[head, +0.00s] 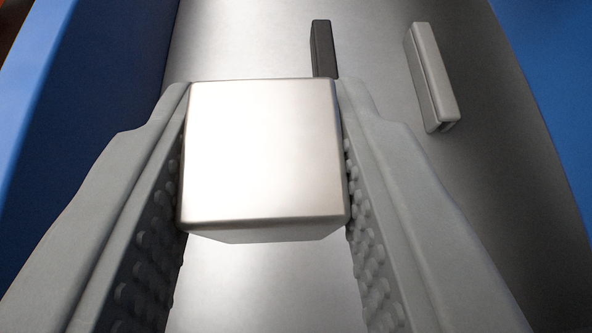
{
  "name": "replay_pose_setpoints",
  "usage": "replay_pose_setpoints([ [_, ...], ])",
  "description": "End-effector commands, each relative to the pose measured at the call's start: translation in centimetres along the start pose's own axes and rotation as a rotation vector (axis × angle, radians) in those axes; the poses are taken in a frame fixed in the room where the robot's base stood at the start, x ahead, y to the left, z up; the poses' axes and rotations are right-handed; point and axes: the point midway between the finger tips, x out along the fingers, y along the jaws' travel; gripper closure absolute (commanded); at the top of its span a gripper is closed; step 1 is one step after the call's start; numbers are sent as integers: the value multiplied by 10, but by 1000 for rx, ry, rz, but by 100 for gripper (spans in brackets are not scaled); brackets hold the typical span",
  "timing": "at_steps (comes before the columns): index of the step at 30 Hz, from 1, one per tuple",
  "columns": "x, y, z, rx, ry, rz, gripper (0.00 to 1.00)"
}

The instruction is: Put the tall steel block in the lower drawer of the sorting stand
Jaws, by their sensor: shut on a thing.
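My gripper (264,160) is shut on a steel block (262,150). The block has a bright, smooth, square face with rounded edges and sits between the two studded grey fingers, near their tips. The camera looks almost straight onto this face, so the block's full height is hidden. A narrow strip of a lower side shows under its near edge. I cannot tell how far the block is above the metal surface behind it. No drawer or sorting stand can be made out for certain.
A brushed metal surface (270,290) lies behind the gripper, with blue walls at left (95,80) and right (560,70). A dark bar (322,48) stands just beyond the block, and a light grey bar (433,78) stands to the right. Bare metal shows at upper left.

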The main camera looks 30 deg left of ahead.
Motion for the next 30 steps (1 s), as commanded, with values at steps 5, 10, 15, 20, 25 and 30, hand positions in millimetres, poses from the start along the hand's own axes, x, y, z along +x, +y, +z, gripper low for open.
replay_pose_setpoints([
  [5,13,0,26,4,1,-2,100],
  [10,20,0,38,3,1,-1,100],
  [15,24,0,46,2,0,-1,100],
  [20,32,-1,64,4,1,-2,100],
  [25,39,-1,76,3,1,-1,100],
  [30,39,0,76,1,1,-1,100],
])
